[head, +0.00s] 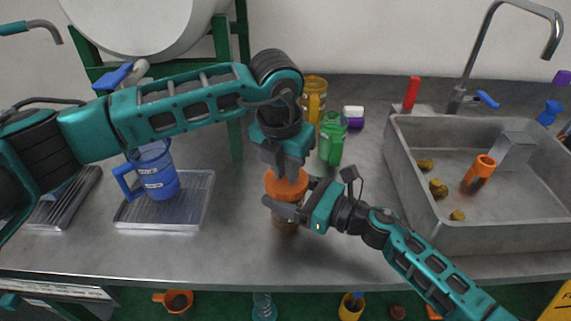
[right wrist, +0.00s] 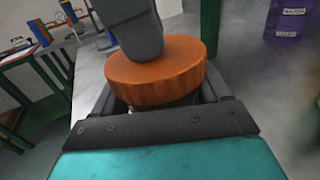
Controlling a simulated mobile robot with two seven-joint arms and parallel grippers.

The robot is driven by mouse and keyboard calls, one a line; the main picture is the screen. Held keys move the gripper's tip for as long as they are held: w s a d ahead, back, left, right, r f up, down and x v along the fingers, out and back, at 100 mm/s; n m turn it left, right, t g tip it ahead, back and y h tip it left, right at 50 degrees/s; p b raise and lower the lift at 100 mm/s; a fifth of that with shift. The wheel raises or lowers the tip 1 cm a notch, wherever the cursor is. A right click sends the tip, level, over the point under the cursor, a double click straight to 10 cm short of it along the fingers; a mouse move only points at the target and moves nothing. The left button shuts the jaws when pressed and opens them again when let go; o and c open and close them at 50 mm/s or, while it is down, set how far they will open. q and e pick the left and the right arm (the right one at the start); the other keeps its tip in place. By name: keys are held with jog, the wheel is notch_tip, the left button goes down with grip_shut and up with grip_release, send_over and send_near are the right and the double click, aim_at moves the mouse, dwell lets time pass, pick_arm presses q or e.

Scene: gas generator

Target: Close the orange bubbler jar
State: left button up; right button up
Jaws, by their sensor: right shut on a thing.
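The bubbler jar stands upright near the front middle of the counter. Its wide orange lid (head: 286,188) sits at its top, and its brownish body (head: 284,224) shows below. My right gripper (head: 288,207) comes from the right and is shut on the jar body just under the lid. The lid (right wrist: 155,80) fills the middle of the right wrist view. My left gripper (head: 285,173) points down over the lid. In the right wrist view, a dark part of the left gripper (right wrist: 136,38) overlaps the lid's top. Whether its fingers are open or shut is hidden.
A green jar (head: 332,140) and a yellow mug (head: 314,96) stand behind the jar. A blue mug (head: 157,172) sits on a metal tray (head: 192,208) at left. A sink (head: 478,239) is at right. The counter's front edge is close to the jar.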

jog(key=shift+r, duration=0.1)
pick_arm(q)
jog(key=shift+s+a+r, duration=0.1)
jog(key=shift+s+r, duration=0.05)
jog(key=shift+r, duration=0.8)
jog(key=shift+s+a+r, duration=0.1)
jog(key=shift+s+r, duration=0.05)
jog(key=shift+r, duration=0.8)
pick_arm(e)
jog(key=o, duration=1.5)
pick_arm(q)
jog(key=shift+f+b, duration=0.85)
jog(key=shift+f, duration=0.05)
pick_arm(e)
jog(key=v, duration=1.1)
jog(key=shift+s+d+f, duration=0.15)
jog(key=shift+d+f, duration=0.05)
jog(key=shift+d, duration=0.05)
jog(key=shift+s+d+r, duration=0.1)
jog(key=shift+s+d, duration=0.2)
jog(key=shift+d, duration=0.3)
